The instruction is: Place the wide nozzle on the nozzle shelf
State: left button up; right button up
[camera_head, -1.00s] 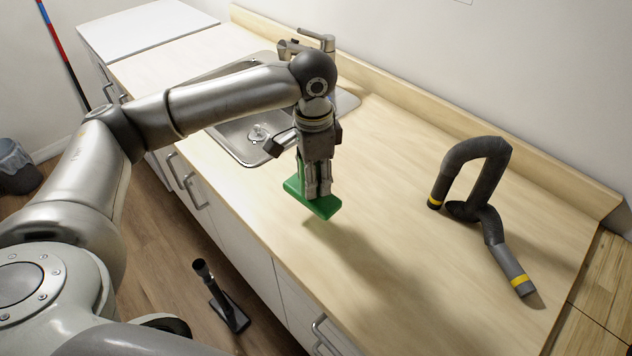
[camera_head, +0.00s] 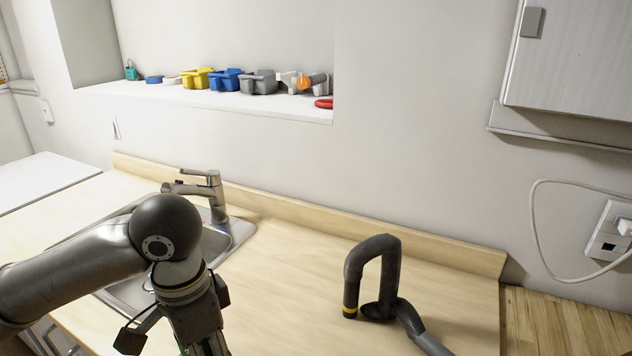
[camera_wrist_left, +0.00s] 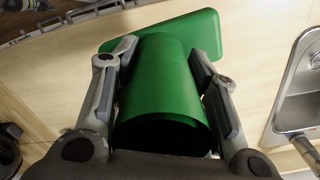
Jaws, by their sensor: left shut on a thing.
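The wide nozzle (camera_wrist_left: 165,85) is green, with a round open tube and a broad flat foot (camera_wrist_left: 205,32). My left gripper (camera_wrist_left: 163,55) is shut on its tube, one finger on each side, in the left wrist view. In the head view my left gripper (camera_head: 203,343) points down at the bottom edge, and only a sliver of green shows there. A white shelf (camera_head: 130,92) in a wall recess holds several small items; I cannot tell whether it is the nozzle shelf. My right gripper is not in view.
The sink (camera_head: 235,232) and tap (camera_head: 205,190) are beside my left arm. A wall cabinet (camera_head: 575,60) hangs at the upper right. The middle of the counter is clear.

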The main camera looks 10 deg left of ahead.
pick_arm(q)
notch_tip(320, 180, down, 8)
jog(key=d+n, duration=0.1)
jog(key=n, duration=0.7)
jog(key=shift+s+n, duration=0.15)
jog(key=shift+n, duration=0.15)
